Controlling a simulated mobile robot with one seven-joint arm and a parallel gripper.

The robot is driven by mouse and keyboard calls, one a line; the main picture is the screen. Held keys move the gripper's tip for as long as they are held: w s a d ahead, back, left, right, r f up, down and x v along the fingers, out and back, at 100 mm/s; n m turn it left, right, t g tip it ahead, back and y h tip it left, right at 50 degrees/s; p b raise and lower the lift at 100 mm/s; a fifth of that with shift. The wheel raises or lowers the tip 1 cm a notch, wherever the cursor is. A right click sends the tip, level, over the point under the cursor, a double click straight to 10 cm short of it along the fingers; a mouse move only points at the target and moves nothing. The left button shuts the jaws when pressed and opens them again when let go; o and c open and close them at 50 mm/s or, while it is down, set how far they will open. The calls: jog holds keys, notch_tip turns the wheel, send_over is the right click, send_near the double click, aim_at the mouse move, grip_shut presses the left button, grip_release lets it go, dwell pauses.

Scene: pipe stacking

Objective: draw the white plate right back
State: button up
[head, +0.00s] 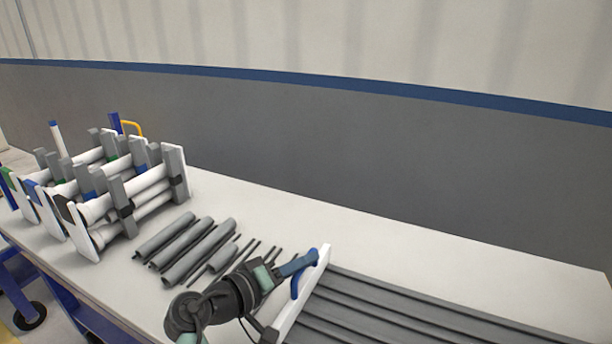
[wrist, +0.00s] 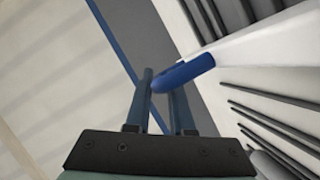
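The white plate (head: 304,292) stands upright at the left end of a bed of long dark grey channels. It also shows in the wrist view as a broad white bar (wrist: 262,42) from the upper right. A blue handle (head: 294,288) is on the plate; its rounded end (wrist: 180,73) lies across my right finger in the wrist view, hiding that fingertip. My gripper (head: 302,263) is at the top of the plate, by the handle. Its two blue-grey fingers are apart with a gap between them. I cannot tell whether they touch the handle.
Several grey half-pipes and thin rods (head: 195,248) lie on the white table (head: 375,236) left of my gripper. Racks of white pipes (head: 100,190) stand further left. A grey wall (head: 400,150) rises behind; the table strip before it is clear.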

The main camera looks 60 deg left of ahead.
jog(key=o, duration=0.4)
jog(key=shift+s+a, duration=0.15)
jog(key=shift+c, duration=0.2)
jog(key=p+v, duration=0.2)
jog(key=v, duration=1.1)
